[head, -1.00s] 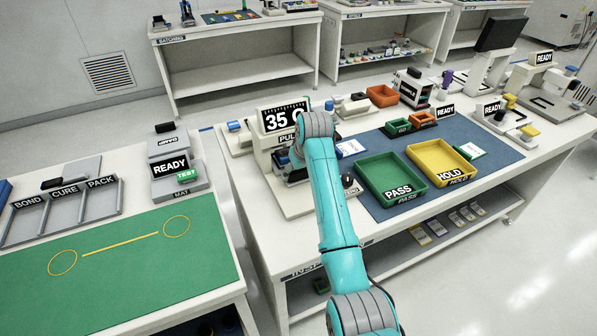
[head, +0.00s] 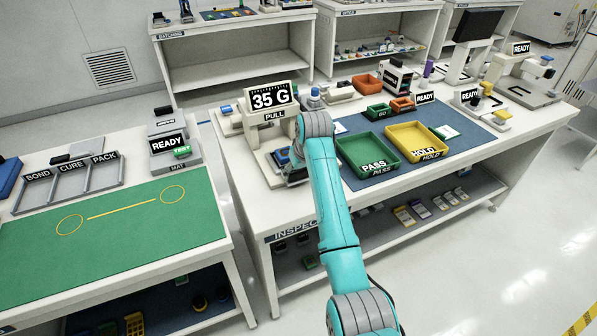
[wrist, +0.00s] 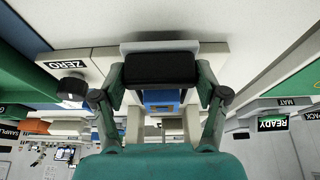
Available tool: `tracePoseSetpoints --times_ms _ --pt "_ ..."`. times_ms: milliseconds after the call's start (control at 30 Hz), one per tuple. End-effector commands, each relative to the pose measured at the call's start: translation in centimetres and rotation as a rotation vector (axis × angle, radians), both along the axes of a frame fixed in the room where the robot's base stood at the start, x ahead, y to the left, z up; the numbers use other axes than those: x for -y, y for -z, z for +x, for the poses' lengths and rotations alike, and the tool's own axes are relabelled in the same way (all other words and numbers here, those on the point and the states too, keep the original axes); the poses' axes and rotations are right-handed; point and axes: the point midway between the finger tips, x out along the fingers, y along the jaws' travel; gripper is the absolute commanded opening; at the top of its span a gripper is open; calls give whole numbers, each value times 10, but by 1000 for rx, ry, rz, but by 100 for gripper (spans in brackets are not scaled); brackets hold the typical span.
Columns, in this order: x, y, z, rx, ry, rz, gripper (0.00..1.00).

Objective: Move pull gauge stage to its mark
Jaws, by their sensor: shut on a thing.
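The pull gauge (head: 270,97) stands at the left end of the inspection bench, its display reading 35 G above a PULL label. Its stage shows as a blue part (head: 283,156) low at the front, beside my wrist. My gripper (wrist: 160,72) is shut on a black block-like handle (wrist: 160,69), with one finger on each side. A blue part of the stage (wrist: 161,97) shows just beyond the handle in the wrist view. In the head view my arm hides the fingers and the gauge's right front. I cannot make out the mark.
A ZERO knob (wrist: 71,88) is close to one finger in the wrist view. Green PASS (head: 368,155) and yellow HOLD (head: 417,142) trays stand right of my arm. A green-matted bench (head: 110,245) is at left, across a floor gap.

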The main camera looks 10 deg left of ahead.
Motion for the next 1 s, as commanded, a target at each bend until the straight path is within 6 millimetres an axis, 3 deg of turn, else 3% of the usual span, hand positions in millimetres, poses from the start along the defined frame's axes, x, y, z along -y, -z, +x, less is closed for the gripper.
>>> tracePoseSetpoints --times_ms 133,167,233,667,1000 --pt "1 4 -3 -14 -2 -5 10" --pt "1 4 -3 -14 -2 -5 78" --pt "1 4 -3 -14 -2 -5 95" --pt "1 -1 -3 -8 -1 -3 98" --pt "13 -52 -20 -5 0 -2 98"
